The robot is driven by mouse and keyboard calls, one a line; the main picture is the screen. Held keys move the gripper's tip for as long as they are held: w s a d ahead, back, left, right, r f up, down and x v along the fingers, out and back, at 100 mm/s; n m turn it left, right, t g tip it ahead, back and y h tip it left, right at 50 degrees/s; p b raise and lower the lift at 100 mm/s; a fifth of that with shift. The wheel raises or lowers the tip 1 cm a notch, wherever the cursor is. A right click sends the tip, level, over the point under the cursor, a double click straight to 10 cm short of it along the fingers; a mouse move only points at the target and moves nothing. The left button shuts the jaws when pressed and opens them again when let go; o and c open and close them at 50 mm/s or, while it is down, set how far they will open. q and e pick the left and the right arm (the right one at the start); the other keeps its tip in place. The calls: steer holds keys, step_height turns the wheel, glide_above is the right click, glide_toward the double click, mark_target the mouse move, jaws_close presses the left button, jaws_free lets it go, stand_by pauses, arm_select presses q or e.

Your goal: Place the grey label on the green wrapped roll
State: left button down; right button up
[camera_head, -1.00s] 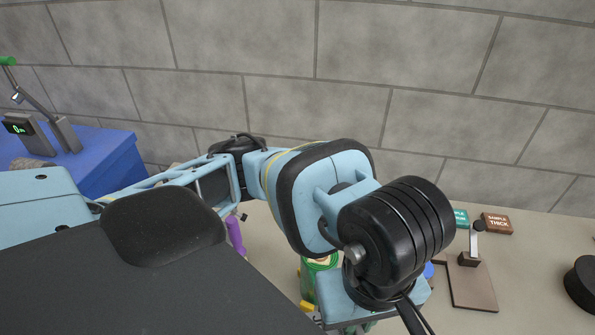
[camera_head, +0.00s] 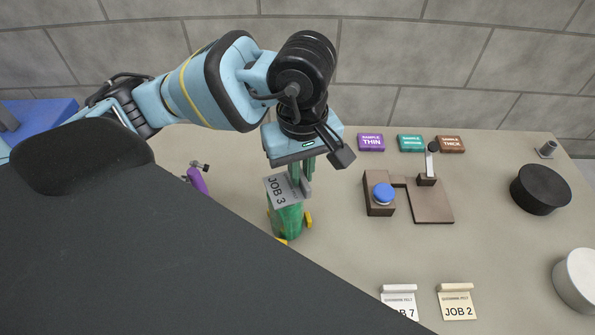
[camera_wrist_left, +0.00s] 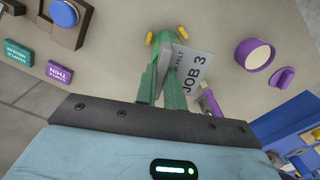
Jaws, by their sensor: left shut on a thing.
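My left gripper (camera_head: 302,180) is shut on the grey label (camera_head: 279,192), which reads JOB 3. The label is at the near top of the green wrapped roll (camera_head: 288,221) in the head view. The roll stands upright on the table, with yellow pieces at its base. In the left wrist view the gripper's green fingers (camera_wrist_left: 166,88) pinch the label (camera_wrist_left: 196,68), which overlaps the green roll (camera_wrist_left: 171,38). I cannot tell whether the label touches the roll. My right gripper is out of view.
A brown stand with a blue button (camera_head: 383,193) is right of the roll. Behind it lie purple, teal and brown sample blocks (camera_head: 410,142). JOB 7 (camera_head: 398,303) and JOB 2 (camera_head: 457,303) labels lie in front. A black disc (camera_head: 540,189) is at right. A purple tool (camera_head: 197,180) stands left.

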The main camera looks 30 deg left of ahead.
arm_select(q)
steer(key=shift+w+a, duration=0.5)
steer(key=shift+w+a+f, duration=0.1)
steer(key=shift+f, duration=0.85)
steer(key=shift+w+a+f, duration=0.1)
steer(key=shift+f, duration=0.8)
steer(key=c, duration=1.5)
jaws_free()
step_height(320, 180, up, 12)
steer(key=shift+p, duration=0.5)
